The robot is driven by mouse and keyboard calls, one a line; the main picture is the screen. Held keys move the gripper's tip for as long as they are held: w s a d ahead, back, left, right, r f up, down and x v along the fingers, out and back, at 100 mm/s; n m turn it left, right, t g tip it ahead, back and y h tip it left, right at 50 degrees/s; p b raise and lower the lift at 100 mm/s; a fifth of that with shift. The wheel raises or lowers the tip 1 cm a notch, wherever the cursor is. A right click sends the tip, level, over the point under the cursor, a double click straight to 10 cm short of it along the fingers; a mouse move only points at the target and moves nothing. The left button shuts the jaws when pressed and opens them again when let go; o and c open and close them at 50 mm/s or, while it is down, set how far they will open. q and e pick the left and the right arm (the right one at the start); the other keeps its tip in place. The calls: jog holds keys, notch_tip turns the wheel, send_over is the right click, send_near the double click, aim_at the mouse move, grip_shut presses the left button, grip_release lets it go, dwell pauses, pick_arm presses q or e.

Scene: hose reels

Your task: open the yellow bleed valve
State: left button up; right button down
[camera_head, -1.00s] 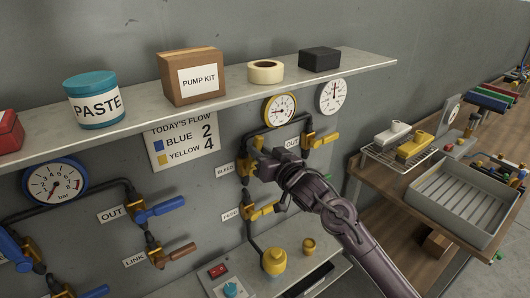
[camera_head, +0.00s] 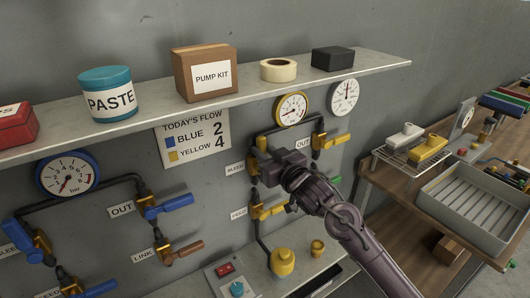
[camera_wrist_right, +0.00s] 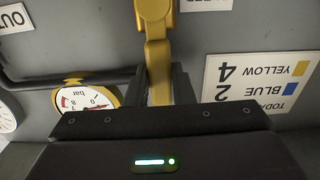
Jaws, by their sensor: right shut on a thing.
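The yellow bleed valve is on the wall panel beside the BLEED label (camera_head: 235,169), below the yellow-rimmed gauge (camera_head: 291,108). Part of its yellow handle (camera_head: 262,143) shows past my right gripper (camera_head: 268,161), which covers much of the valve. In the right wrist view the yellow handle (camera_wrist_right: 158,75) runs between the two dark fingers of my right gripper (camera_wrist_right: 159,88), which is shut on it. The yellow gauge (camera_wrist_right: 88,100) also shows there, upside down. My left gripper is not in view.
A yellow OUT valve (camera_head: 328,141) is close on the right, and a yellow FEED valve (camera_head: 268,211) sits just below. A shelf (camera_head: 230,98) with several items overhangs the panel. A yellow knob (camera_head: 282,262) stands on the ledge below.

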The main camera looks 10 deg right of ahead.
jog(key=c, duration=1.2)
grip_release()
jog(key=shift+f, duration=0.1)
jog(key=shift+c, duration=0.2)
jog(key=b+v, duration=0.2)
jog(key=v, duration=0.5)
jog(key=shift+s, duration=0.4)
